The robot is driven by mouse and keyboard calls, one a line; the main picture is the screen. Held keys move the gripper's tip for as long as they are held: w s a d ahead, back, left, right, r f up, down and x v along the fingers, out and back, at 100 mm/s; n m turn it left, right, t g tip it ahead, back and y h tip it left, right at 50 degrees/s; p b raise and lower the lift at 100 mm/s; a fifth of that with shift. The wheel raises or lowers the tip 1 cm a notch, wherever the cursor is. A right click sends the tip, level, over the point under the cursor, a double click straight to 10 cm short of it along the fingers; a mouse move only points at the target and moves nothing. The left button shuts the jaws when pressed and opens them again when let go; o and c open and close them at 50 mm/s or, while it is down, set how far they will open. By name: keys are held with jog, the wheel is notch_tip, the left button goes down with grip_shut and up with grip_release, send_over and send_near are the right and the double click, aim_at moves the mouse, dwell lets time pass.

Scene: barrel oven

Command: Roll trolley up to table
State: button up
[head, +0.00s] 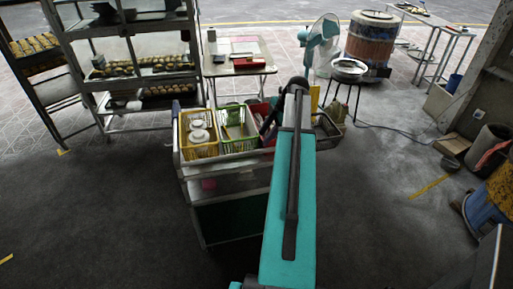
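The trolley (225,182) stands on the dark floor in the middle of the head view, with several shelf levels. Its top holds a yellow basket (199,150), a green basket (250,143) and a red container, partly hidden by my teal arm. A small table (214,68) with papers, a book and a dark item on it stands just beyond the trolley. A floor gap between trolley and table cannot be made out clearly. My arm reaches forward over the trolley's right side. Dark parts at its far end (268,122) may be my gripper, near the trolley's right handle end; its fingers are hidden.
A tall rack (118,106) with trays of baked goods stands left of the table. A teal fan (318,45), a barrel oven (369,42) and a stool with a bowl (349,69) stand right. A cable crosses the floor. Bins (486,149) stand far right. The left foreground is clear.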

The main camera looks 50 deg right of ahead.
aim_at(255, 151)
jog(key=shift+p+x, duration=1.25)
jog(key=shift+x, duration=3.5)
